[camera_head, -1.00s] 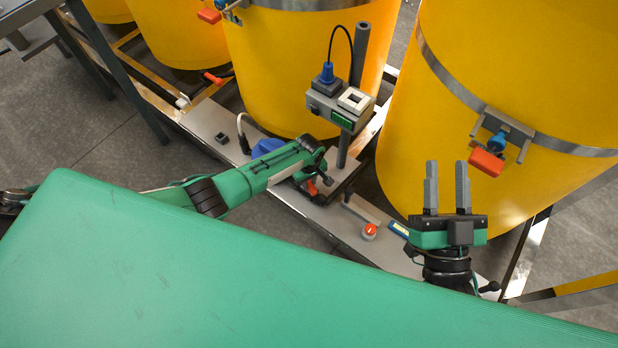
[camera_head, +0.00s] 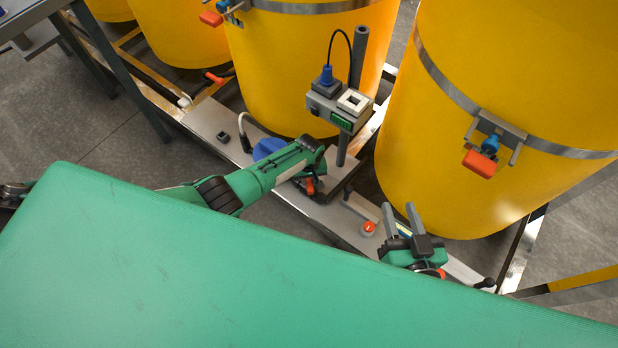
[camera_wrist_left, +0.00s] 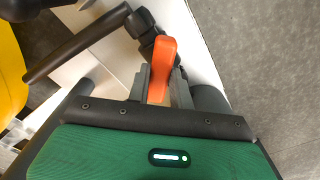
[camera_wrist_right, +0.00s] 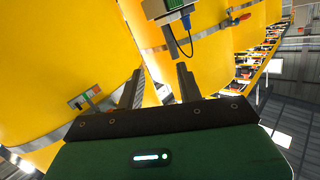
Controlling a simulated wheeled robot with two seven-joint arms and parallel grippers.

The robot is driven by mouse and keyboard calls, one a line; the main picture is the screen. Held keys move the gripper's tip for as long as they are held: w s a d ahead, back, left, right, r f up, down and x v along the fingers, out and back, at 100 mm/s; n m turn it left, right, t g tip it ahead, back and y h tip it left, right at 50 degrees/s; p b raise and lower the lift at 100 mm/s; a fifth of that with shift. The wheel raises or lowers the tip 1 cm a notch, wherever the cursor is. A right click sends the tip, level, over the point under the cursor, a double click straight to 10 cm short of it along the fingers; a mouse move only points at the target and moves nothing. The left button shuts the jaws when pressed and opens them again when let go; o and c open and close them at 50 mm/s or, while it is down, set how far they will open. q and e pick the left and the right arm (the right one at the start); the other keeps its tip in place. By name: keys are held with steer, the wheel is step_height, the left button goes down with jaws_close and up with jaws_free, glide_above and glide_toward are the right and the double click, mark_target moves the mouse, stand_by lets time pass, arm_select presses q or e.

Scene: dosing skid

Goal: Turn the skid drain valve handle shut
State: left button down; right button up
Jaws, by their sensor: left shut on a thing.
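The orange drain valve handle (camera_wrist_left: 160,62) stands between the fingers of my left gripper (camera_wrist_left: 161,78) in the left wrist view. The gripper is shut on it. Its upper end sticks out past the fingers beside a dark pipe fitting. In the head view a bit of the orange handle (camera_head: 310,186) shows below my left gripper (camera_head: 312,178), low by the skid's grey plate; my arm hides much of the valve. My right gripper (camera_head: 400,210) is open and empty to the right, its fingers pointing up and slightly left in the picture.
A grey box with a green display (camera_head: 341,121) sits on a post behind my left gripper. A red button (camera_head: 369,228) is on the plate between the grippers. Large yellow drums (camera_head: 490,70) stand close behind. A green surface (camera_head: 250,270) fills the foreground.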

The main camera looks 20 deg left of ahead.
arm_select(q)
steer(key=m, duration=0.3)
steer(key=shift+s+m, duration=0.1)
steer(key=shift+m, duration=0.3)
steer(key=m, duration=0.5)
steer(key=shift+p, duration=0.4)
arm_select(e)
steer(key=s+f+g, duration=0.1)
steer(key=f+g, duration=0.1)
steer(key=shift+s+f+h, duration=0.3)
steer(key=shift+s+f, duration=0.1)
arm_select(q)
steer(key=shift+m, duration=0.4)
steer(key=c, duration=1.2)
jaws_free()
steer(key=shift+c, duration=0.2)
